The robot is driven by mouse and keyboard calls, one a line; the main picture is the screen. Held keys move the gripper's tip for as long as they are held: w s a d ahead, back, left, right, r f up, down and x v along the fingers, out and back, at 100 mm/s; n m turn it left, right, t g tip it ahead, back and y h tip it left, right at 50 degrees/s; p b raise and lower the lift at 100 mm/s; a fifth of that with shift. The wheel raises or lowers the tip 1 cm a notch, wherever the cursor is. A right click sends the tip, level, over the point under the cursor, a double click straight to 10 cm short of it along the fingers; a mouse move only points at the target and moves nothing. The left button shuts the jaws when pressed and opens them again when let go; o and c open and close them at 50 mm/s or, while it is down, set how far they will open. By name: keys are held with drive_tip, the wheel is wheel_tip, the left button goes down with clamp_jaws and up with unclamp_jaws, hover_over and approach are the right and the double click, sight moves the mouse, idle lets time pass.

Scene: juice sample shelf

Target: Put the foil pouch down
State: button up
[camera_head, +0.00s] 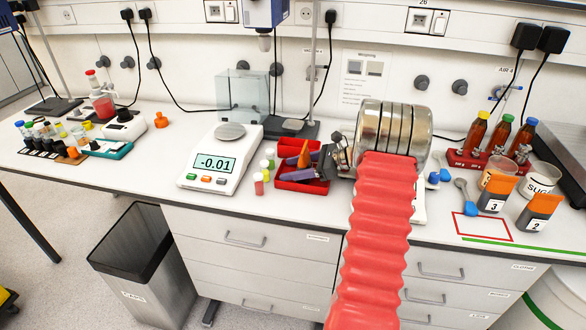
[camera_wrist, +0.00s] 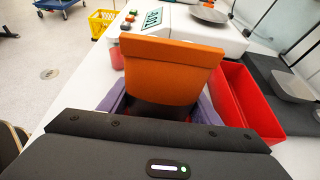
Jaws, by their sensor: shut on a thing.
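The foil pouch, with an orange top and a dark lower part, fills the middle of the wrist view (camera_wrist: 172,70). In the head view only a small orange part of it (camera_head: 304,155) shows. My gripper (camera_head: 303,167) is shut on it, with purple fingers on both sides; the fingers also show in the wrist view (camera_wrist: 160,108). The gripper is at the red tray (camera_head: 300,186), beside the balance. In the wrist view the red tray (camera_wrist: 268,122) lies to the right of the pouch. The pouch's lower end is hidden, so I cannot tell whether it touches anything.
A balance (camera_head: 212,170) reading -0.01 and small vials (camera_head: 263,175) stand left of the tray. Pouches labelled 3 (camera_head: 497,194) and 2 (camera_head: 539,210) stand at the right, near an empty red-outlined rectangle (camera_head: 482,238). Brown bottles (camera_head: 498,136) stand behind.

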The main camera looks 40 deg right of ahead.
drive_tip(key=o, duration=0.9)
drive_tip(key=shift+o, duration=0.2)
drive_tip(key=v, duration=1.2)
drive_tip(key=shift+s, duration=0.1)
